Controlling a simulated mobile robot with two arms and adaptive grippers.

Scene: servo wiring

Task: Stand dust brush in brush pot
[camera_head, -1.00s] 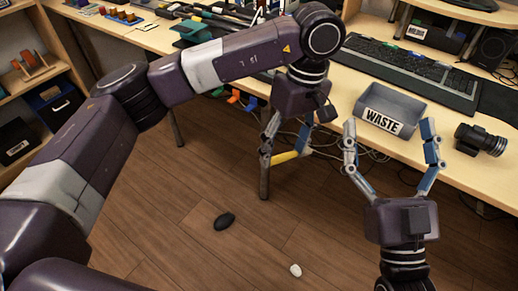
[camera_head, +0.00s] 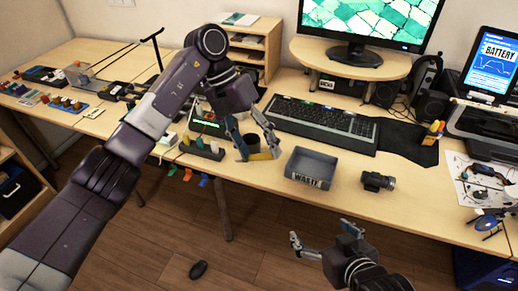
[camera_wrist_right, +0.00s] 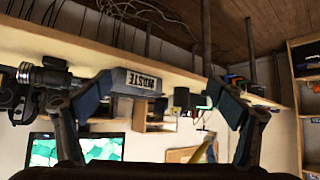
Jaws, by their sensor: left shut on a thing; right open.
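My left gripper (camera_head: 261,149) is shut on the dust brush, whose yellow part (camera_head: 264,156) shows between the fingertips, lying nearly level at the desk's front area. The rest of the brush is hidden or too small to make out. A dark round cup (camera_head: 251,141), which looks like the brush pot, stands on the desk right behind the left fingers, partly hidden by them. I cannot tell whether the brush touches it. My right gripper (camera_head: 322,234) is open and empty in front of the desk; its spread fingers also show in the right wrist view (camera_wrist_right: 160,102).
A grey WASTE bin (camera_head: 311,167) stands right of the left gripper, with a black camera-like object (camera_head: 377,181) further right. A keyboard (camera_head: 318,124) lies behind. Clear desk lies around the bin.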

